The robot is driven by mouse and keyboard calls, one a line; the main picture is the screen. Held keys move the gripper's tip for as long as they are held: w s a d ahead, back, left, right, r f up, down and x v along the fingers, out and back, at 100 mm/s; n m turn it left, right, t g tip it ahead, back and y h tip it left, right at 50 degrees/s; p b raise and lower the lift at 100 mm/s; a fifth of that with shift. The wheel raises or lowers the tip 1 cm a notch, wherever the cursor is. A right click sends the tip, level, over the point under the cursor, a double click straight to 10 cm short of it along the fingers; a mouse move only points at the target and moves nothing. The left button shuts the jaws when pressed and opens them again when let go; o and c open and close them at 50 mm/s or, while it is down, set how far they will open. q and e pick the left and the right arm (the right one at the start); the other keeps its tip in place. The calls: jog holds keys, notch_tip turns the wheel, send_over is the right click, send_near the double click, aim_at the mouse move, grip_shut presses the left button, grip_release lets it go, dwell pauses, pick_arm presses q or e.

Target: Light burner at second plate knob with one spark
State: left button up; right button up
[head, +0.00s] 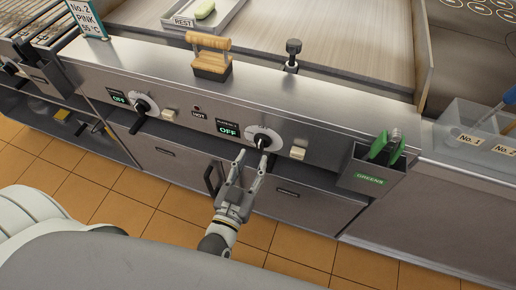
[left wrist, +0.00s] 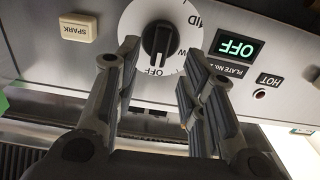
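The second plate knob (head: 263,140) is black on a white dial, right of a display (head: 228,130) that reads OFF. In the left wrist view the picture is upside down. There the knob (left wrist: 159,41) has its pointer at the OFF mark, and the display (left wrist: 237,47) is labelled Plate No. 2. My left gripper (head: 254,160) is open, its fingertips just in front of the dial. In the wrist view its fingers (left wrist: 163,62) stand on both sides of the knob, with gaps. The cream spark button (head: 297,153) is right of the knob and shows at left in the wrist view (left wrist: 76,29).
Another knob (head: 142,105) with an OFF display and a cream button (head: 169,115) is to the left. A holder with green-handled tools (head: 372,175) sticks out at the right. A wood-handled press (head: 210,57) stands on the ledge above.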

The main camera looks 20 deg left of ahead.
aim_at(259, 148)
pick_arm(q)
jog(key=shift+w, duration=2.35)
jog(key=shift+c, duration=0.5)
grip_shut()
